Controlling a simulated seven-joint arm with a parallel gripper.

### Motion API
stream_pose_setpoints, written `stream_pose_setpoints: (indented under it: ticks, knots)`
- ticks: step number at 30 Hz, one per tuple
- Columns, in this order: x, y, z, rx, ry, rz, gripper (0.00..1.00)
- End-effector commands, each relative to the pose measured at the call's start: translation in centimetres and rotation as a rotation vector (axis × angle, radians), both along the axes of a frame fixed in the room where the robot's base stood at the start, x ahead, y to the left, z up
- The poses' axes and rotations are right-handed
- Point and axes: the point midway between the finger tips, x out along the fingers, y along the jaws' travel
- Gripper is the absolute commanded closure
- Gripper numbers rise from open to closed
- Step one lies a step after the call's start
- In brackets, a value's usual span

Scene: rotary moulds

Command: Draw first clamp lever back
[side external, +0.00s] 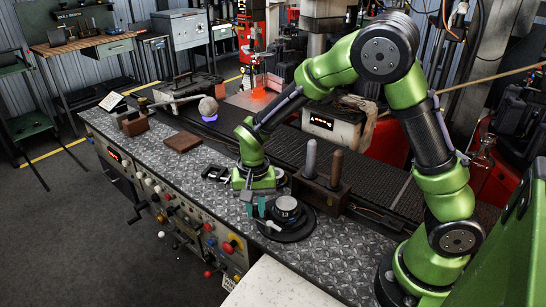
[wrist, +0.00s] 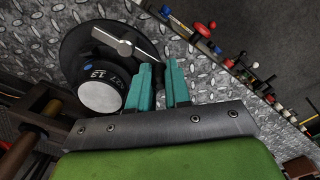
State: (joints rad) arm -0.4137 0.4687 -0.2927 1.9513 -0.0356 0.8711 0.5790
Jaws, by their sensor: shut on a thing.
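The mould is a black round base (side external: 290,232) with a dark drum and pale top (side external: 286,203), near the front of the metal bench. In the wrist view, the mould's base (wrist: 75,45) is at upper left, with its pale-topped drum (wrist: 100,94) beside my fingers. A grey metal clamp lever (wrist: 125,47) crosses the base edge, its end close to my fingertips. My gripper (side external: 255,210), with teal fingers, reaches down just left of the drum. In the wrist view, my gripper (wrist: 161,68) is shut on the lever; the exact contact is hard to see.
A brown block with upright handles (side external: 322,185) stands behind the mould. A conveyor (side external: 350,165) runs behind the bench. A brown slab (side external: 182,142) lies to the left, with a ladle-like tool (side external: 178,101) beyond. Knobs (side external: 230,246) line the bench's front panel.

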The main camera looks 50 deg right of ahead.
Motion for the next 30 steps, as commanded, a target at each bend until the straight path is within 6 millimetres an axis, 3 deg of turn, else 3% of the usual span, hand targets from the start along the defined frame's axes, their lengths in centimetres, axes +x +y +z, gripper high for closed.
stream_pose_setpoints:
  ticks: [9, 10, 14, 25, 30]
  knots:
    - [0.06, -0.14, 0.06, -0.001, -0.002, -0.004, 1.00]
    - [0.07, -0.14, 0.07, -0.001, -0.002, -0.004, 0.78]
    - [0.05, -0.12, 0.05, 0.000, -0.001, -0.003, 0.58]
    - [0.00, 0.08, 0.01, 0.000, 0.000, 0.026, 0.57]
    - [-0.06, 0.82, 0.01, 0.001, -0.001, 0.189, 0.57]
